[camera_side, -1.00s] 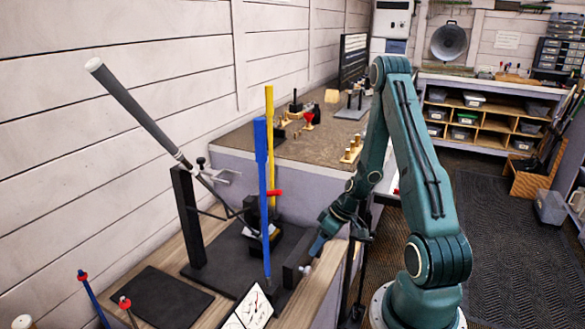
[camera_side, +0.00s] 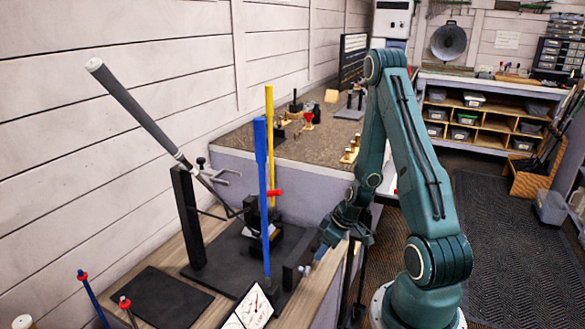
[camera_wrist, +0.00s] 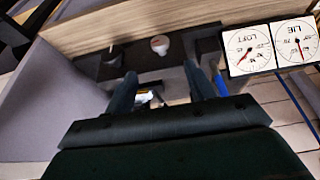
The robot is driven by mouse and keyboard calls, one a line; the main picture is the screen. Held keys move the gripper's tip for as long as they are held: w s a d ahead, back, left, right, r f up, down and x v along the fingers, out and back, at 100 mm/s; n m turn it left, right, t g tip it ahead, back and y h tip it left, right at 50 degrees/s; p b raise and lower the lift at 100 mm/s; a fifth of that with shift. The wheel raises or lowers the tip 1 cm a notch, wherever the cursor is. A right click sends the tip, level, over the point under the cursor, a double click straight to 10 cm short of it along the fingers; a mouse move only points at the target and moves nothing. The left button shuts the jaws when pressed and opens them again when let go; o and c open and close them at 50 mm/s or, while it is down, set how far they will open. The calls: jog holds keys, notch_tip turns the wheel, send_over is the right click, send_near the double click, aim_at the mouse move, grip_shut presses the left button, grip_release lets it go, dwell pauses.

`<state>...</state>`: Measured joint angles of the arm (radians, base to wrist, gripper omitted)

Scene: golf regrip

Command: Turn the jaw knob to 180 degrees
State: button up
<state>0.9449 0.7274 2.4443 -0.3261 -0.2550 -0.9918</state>
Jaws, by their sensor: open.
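The jaw knob (camera_side: 306,270) is a small pale round knob on the right side of a black block (camera_side: 290,275) at the front of the dark fixture. In the wrist view the knob (camera_wrist: 160,45) lies beyond my fingertips, roughly between their lines. My gripper (camera_side: 322,252) is just to the right of the knob and slightly above it in the side view. In the wrist view my gripper (camera_wrist: 160,70) shows two spread fingers with nothing held between them. The knob's angle is too small to read.
A grey-gripped club shaft (camera_side: 135,108) leans over the fixture. Blue (camera_side: 262,165) and yellow (camera_side: 270,140) poles stand upright beside it. White loft (camera_wrist: 247,50) and lie (camera_wrist: 296,43) dials sit near the fixture. A dark mat (camera_side: 162,298) lies on the bench.

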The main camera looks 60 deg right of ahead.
aim_at(309, 268)
jog(key=shift+x, duration=6)
jog(key=c, duration=1)
